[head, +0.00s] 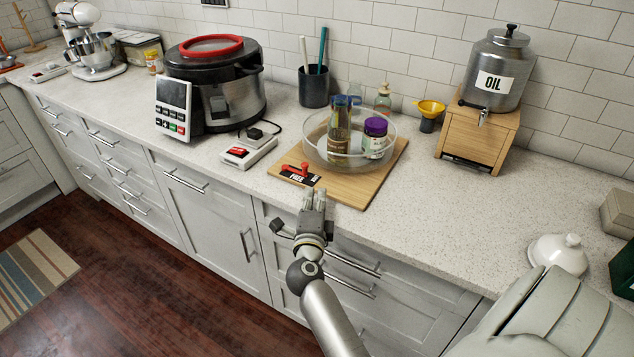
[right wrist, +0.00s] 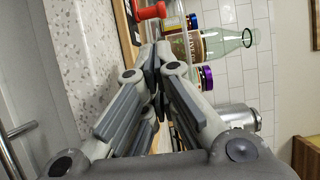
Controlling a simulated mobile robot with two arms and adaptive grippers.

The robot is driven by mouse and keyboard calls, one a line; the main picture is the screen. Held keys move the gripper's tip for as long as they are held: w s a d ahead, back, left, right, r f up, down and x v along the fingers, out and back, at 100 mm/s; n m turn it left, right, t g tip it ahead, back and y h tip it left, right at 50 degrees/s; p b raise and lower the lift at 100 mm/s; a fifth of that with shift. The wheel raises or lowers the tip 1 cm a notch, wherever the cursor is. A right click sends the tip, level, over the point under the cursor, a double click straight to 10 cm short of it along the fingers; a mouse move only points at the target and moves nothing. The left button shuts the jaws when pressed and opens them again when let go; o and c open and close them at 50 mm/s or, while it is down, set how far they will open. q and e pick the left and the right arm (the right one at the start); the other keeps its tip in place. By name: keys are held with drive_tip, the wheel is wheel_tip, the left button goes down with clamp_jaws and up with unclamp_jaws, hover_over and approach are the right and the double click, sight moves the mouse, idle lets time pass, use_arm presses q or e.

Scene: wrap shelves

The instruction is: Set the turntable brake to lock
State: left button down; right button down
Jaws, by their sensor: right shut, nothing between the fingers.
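The turntable (head: 330,158) is a clear round tray on a wooden board (head: 352,190) near the counter's front edge. It holds an olive-green bottle (head: 339,131), a purple-lidded jar (head: 374,140) and other bottles. The brake's red lever (head: 297,170) sits at the board's front left corner, beside a black label that appears to read FREE. My right gripper (head: 315,194) is shut and empty, just in front of the board and the lever, not visibly touching them. In the right wrist view, the shut fingertips (right wrist: 157,55) are below the red lever (right wrist: 150,12). My left gripper is not in view.
A switch box (head: 248,153) and a black cooker (head: 213,85) stand left of the board. A dark utensil cup (head: 313,88) is behind. An oil dispenser (head: 494,75) on a wooden stand is to the right. The counter between board and white lid (head: 558,254) is clear.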

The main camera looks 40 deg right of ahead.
drive_tip(key=x, duration=0.9)
drive_tip(key=shift+w+d, duration=0.15)
